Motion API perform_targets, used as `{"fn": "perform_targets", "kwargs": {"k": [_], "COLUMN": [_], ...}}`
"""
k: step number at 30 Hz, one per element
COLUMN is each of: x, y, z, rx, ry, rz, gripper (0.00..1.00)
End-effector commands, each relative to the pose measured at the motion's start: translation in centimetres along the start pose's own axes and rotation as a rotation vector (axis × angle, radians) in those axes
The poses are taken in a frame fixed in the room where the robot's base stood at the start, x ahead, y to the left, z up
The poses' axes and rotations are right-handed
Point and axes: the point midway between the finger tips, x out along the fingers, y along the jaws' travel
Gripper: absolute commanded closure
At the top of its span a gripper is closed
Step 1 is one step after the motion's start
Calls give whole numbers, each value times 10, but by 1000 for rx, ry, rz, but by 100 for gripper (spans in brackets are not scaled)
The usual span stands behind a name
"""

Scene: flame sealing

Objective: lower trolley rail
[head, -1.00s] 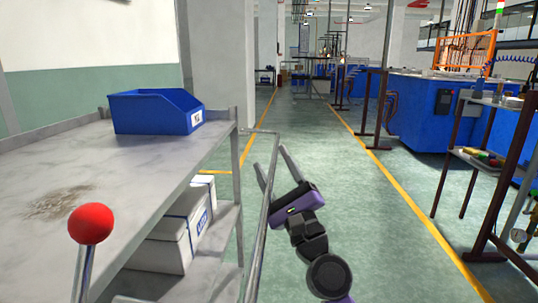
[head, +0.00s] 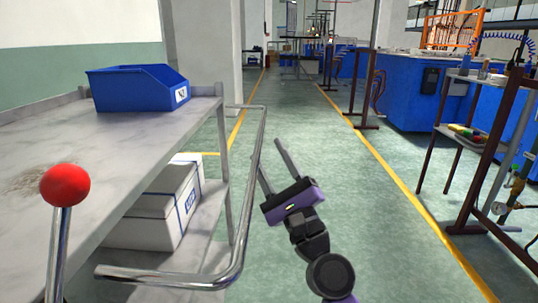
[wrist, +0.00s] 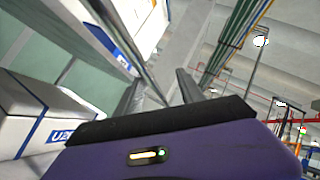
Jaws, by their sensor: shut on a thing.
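The trolley rail (head: 252,190) is a bent chrome bar along the right side of the grey trolley (head: 130,135). Its far end meets the trolley near the back corner post, and its near part bends left at the bottom of the head view. My gripper (head: 268,149), with purple body and grey fingers, is at the rail's far stretch, with the fingers around the bar. It is shut on the rail, though the contact is small in the head view. In the wrist view, the bar runs up to the left from between the fingers (wrist: 158,92).
A blue bin (head: 130,95) sits on the trolley's top, with white boxes (head: 165,210) on its lower shelf. A red-knobbed lever (head: 65,186) stands at the near left. Clear green floor lies to the right, with a rack (head: 495,150) beyond the yellow line.

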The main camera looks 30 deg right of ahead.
Motion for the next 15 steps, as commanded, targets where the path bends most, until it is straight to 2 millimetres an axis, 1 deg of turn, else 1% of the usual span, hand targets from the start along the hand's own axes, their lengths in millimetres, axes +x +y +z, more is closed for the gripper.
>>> {"fn": "perform_targets", "kwargs": {"k": [2, 15], "x": [-6, -32], "y": [-1, 9], "z": [0, 2], "rx": [-1, 1], "ry": [0, -1], "rz": [-7, -5], "gripper": [64, 64]}}
